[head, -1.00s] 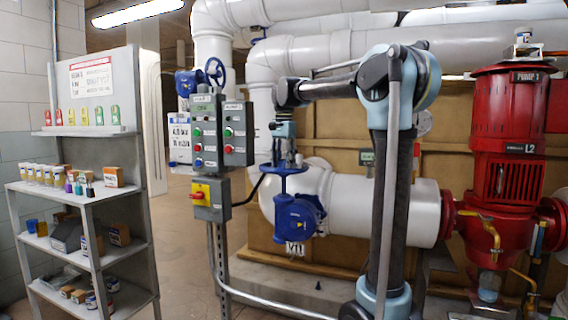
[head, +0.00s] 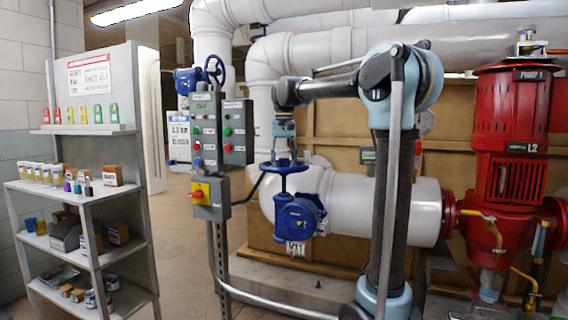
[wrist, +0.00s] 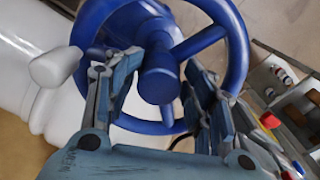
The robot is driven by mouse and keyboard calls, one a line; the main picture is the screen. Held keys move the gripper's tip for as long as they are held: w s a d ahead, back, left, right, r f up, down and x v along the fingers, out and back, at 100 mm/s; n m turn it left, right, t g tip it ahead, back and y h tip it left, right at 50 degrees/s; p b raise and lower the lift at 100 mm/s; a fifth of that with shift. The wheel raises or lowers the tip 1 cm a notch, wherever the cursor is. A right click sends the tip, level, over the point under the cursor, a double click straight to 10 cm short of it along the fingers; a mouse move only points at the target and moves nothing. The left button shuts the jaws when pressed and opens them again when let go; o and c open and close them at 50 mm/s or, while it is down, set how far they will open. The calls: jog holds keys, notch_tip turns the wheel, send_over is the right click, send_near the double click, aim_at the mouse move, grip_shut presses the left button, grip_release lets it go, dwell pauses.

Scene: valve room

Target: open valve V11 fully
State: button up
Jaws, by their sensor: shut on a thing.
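Valve V11 is a blue valve body (head: 300,216) on the white pipe, with a tag (head: 296,248) hanging under it. Its blue handwheel (head: 284,169) lies on top of an upright stem. My gripper (head: 284,156) points down onto the wheel from above. In the wrist view the handwheel (wrist: 237,50) shows its rim, spokes and central hub (wrist: 158,82). My gripper's two fingers (wrist: 160,80) stand on either side of the hub, closed on the wheel. The exact contact points are partly hidden by the fingers.
A control box (head: 206,133) and a red-and-yellow switch box (head: 211,197) stand on a post just left of the valve. A grey shelf (head: 80,196) is at far left, a red pump (head: 508,130) at right. White pipes run behind. Open floor shows between shelf and post.

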jog(key=n, duration=0.6)
jog(key=shift+f, duration=0.2)
jog(key=n, duration=0.6)
jog(key=shift+d, duration=0.1)
jog(key=n, duration=0.6)
jog(key=shift+s+n, duration=0.1)
jog(key=shift+n, duration=3)
jog(key=o, duration=0.9)
jog(key=shift+c, duration=0.2)
jog(key=shift+r, duration=0.15)
